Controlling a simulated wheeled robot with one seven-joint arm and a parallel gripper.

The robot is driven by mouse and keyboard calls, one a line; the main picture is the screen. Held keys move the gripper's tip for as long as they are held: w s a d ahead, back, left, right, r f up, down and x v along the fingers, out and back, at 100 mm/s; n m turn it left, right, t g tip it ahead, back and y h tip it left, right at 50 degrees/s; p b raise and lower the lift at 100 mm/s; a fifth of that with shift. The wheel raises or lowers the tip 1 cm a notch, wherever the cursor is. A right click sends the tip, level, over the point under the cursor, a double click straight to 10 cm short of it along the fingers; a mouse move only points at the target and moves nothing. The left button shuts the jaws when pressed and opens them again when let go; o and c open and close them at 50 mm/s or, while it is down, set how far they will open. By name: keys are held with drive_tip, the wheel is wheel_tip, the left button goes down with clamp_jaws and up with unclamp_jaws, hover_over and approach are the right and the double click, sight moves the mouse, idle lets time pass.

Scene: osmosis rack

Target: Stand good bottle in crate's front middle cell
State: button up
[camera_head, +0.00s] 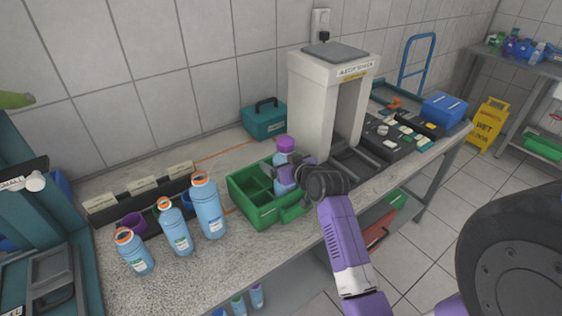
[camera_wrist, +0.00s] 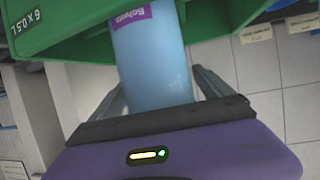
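A blue bottle with a purple cap (camera_head: 285,144) stands upright at the right part of the green crate (camera_head: 264,217). My gripper (camera_head: 300,176) is beside it at the crate's right end, with a finger on each side of the bottle. In the wrist view the blue bottle body (camera_wrist: 150,62), with a purple label, sits between the two fingers (camera_wrist: 162,90), which appear to touch it. The crate's green wall (camera_wrist: 60,25) is close behind, marked 6 x 0.5 L. The bottle's base is hidden, so I cannot tell its cell or whether it rests on the floor.
Three blue bottles with orange collars (camera_head: 209,209) stand left of the crate. A black rack (camera_head: 100,205) with cards stands behind them. A grey inspection arch (camera_head: 311,95) is right of the crate, a teal toolbox (camera_head: 264,122) behind it. Bare counter (camera_head: 195,280) lies in front.

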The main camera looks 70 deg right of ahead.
drive_tip(key=b+v, duration=0.1)
drive_tip(key=v, duration=1.1)
drive_tip(key=s+a+f+n+t+y, duration=0.1)
drive_tip(key=a+f, duration=0.2)
drive_tip(key=a, duration=0.7)
drive_tip(key=s+a+f+n+t+y, duration=0.1)
drive_tip(key=a+f+n+y, duration=0.15)
drive_tip(key=a, duration=0.75)
drive_tip(key=s+a+r+n+t+y, duration=0.1)
drive_tip(key=s+a+r+n+y, duration=0.1)
drive_tip(key=s+a, duration=0.4)
drive_tip(key=s+a+r+n+t+y, duration=0.1)
drive_tip(key=s+a+r+n+y, duration=0.1)
drive_tip(key=s+a, duration=0.4)
drive_tip(key=a+y, duration=0.1)
drive_tip(key=a, duration=0.3)
drive_tip(key=shift+s+a, duration=0.25)
drive_tip(key=shift+f, duration=0.1)
